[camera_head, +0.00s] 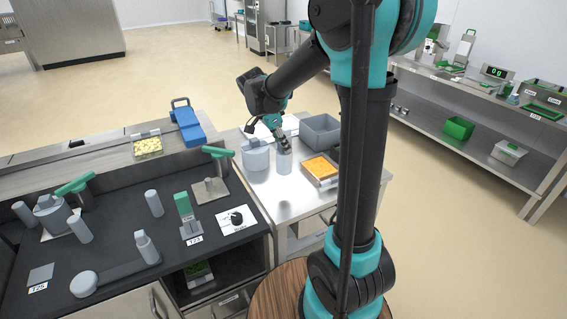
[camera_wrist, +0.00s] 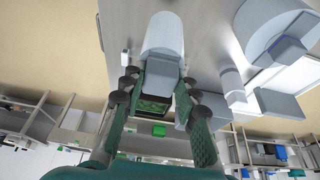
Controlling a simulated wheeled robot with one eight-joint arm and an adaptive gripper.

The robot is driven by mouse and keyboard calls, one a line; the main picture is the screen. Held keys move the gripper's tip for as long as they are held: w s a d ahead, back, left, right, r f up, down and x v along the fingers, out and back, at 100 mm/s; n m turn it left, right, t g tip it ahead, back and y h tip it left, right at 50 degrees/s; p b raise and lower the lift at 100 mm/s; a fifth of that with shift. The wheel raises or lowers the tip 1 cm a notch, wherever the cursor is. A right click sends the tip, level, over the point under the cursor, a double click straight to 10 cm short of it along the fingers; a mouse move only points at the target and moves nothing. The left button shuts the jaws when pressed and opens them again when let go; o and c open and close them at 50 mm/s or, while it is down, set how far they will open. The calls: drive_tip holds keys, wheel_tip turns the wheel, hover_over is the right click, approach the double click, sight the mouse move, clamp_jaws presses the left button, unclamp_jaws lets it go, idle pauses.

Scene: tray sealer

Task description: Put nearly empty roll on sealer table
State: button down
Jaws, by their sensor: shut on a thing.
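My gripper (camera_head: 284,148) is over the steel side table (camera_head: 292,208), to the right of the dark counter. It is shut on a plain light-grey cylinder (camera_head: 284,163), which I take as the roll. In the head view the roll looks upright, at or just above the steel top; I cannot tell if it touches.
A grey pot (camera_head: 256,155) stands close left of the roll, and an orange-filled tray (camera_head: 321,169) close right. A grey bin (camera_head: 320,130) is behind. The dark counter (camera_head: 115,237) holds several grey cylinders and green-handled devices. The front of the steel table is clear.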

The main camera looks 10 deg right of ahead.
wheel_tip(320, 180, down, 8)
drive_tip(key=shift+f, duration=0.15)
idle(0.3)
drive_tip(key=shift+a, duration=0.1)
drive_tip(key=c, duration=1.1)
unclamp_jaws()
drive_tip(key=shift+f, duration=0.1)
drive_tip(key=shift+c, duration=0.2)
